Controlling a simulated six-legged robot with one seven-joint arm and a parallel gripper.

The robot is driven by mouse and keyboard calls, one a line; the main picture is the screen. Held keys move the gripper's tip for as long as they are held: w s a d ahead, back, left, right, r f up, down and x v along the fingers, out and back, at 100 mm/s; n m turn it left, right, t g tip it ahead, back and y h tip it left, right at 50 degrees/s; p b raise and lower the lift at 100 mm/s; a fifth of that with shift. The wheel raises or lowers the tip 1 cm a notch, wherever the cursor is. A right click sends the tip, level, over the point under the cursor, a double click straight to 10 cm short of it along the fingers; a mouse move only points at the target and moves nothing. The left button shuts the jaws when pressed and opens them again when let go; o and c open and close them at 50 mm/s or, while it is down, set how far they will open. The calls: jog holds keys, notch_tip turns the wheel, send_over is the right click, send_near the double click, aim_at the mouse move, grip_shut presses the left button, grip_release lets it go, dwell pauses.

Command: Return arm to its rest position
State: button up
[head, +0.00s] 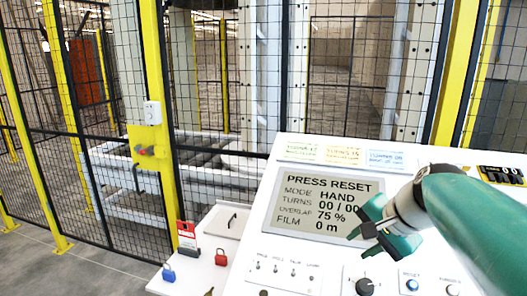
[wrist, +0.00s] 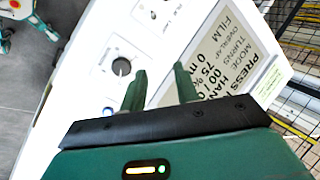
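My gripper (head: 372,222) is in front of the control panel (head: 284,228), over the right part of its display. In the wrist view my gripper (wrist: 160,88) shows two green fingers apart with nothing between them. The display (head: 325,207) reads PRESS RESET, MODE HAND, TURNS 00 / 00, OVERLAP 75 %, FILM 0 m; my fingers cover its right edge. Below the display are small toggle switches (head: 284,269), a black rotary knob (head: 364,286) and a blue RESET button (head: 411,285). The knob also shows in the wrist view (wrist: 121,67).
A yellow-framed mesh fence (head: 70,130) stands behind the panel. A blue padlock (head: 168,272), a red padlock (head: 221,257) and a red tag (head: 187,236) are on the white ledge at the panel's left. Grey floor (head: 60,275) is clear at the lower left.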

jog(key=s+a+f+n+h, duration=0.1)
jog(key=s+a+f+n, duration=0.1)
jog(key=s+f+n, duration=0.2)
jog(key=s+a+f+n+h, duration=0.2)
jog(key=s+f+n, duration=0.2)
jog(key=s, duration=0.7)
jog(key=shift+s+a+f+n, duration=0.2)
jog(key=shift+a+n, duration=0.1)
jog(key=shift+n, duration=0.7)
jog(key=shift+d, duration=0.15)
